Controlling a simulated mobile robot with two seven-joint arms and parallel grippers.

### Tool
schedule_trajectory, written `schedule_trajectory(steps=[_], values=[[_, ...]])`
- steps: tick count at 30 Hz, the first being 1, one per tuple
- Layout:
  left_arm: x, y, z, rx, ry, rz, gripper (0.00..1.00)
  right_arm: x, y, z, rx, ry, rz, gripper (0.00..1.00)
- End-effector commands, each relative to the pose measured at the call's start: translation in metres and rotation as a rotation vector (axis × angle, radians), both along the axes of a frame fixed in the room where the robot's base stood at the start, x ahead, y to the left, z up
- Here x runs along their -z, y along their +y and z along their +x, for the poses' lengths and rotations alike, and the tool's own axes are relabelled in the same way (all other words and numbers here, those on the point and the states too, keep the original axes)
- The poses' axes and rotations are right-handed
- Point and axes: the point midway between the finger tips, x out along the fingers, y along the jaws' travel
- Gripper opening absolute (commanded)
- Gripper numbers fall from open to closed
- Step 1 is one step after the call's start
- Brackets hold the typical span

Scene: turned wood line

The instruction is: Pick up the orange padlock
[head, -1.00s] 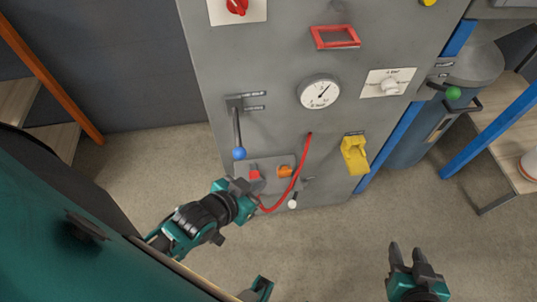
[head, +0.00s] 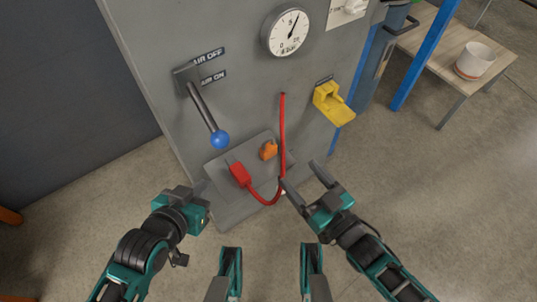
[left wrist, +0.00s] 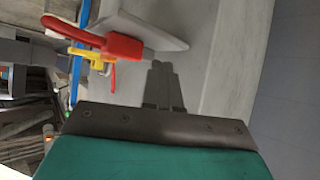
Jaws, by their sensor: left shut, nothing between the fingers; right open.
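The small orange padlock (head: 268,150) is at the grey plate (head: 216,166) low on the cabinet, between the red plug (head: 240,174) and the upright part of the red cable (head: 282,125). My right gripper (head: 302,178) is open and empty, below and right of the padlock and apart from it, with one finger near the cable's lower bend. My left gripper (head: 203,190) is left of and below the plug. In the left wrist view its fingers (left wrist: 160,75) are shut and empty. The red plug (left wrist: 122,46) shows beyond them, with an orange shape behind it that I cannot identify surely.
A lever with a blue knob (head: 220,139) sticks out of the cabinet at upper left of the padlock. A yellow hinged cover (head: 335,105) juts out at the right. A gauge (head: 286,32) is above. Bare floor (head: 430,200) lies to the right.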

Motion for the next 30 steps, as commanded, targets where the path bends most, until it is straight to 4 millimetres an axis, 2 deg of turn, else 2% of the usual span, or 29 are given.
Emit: schedule_trajectory(steps=[9,16,21,25,30], values=[[0.008,-0.005,0.000,0.005,0.006,-0.012,0.00,0.000,0.035,0.046,0.000,-0.004,0.002,0.74],[0.010,-0.009,0.000,0.000,0.010,-0.025,0.00,0.001,0.046,0.059,0.001,-0.001,0.002,0.74],[0.022,-0.010,-0.001,0.005,0.021,-0.025,0.00,0.004,0.066,0.076,0.001,-0.003,0.004,0.74],[0.020,-0.012,0.000,0.010,0.017,-0.028,0.00,0.003,0.075,0.089,0.000,-0.002,0.002,0.74],[0.017,-0.014,0.001,0.013,0.015,-0.030,0.00,0.003,0.079,0.093,0.000,0.000,0.000,0.74]])
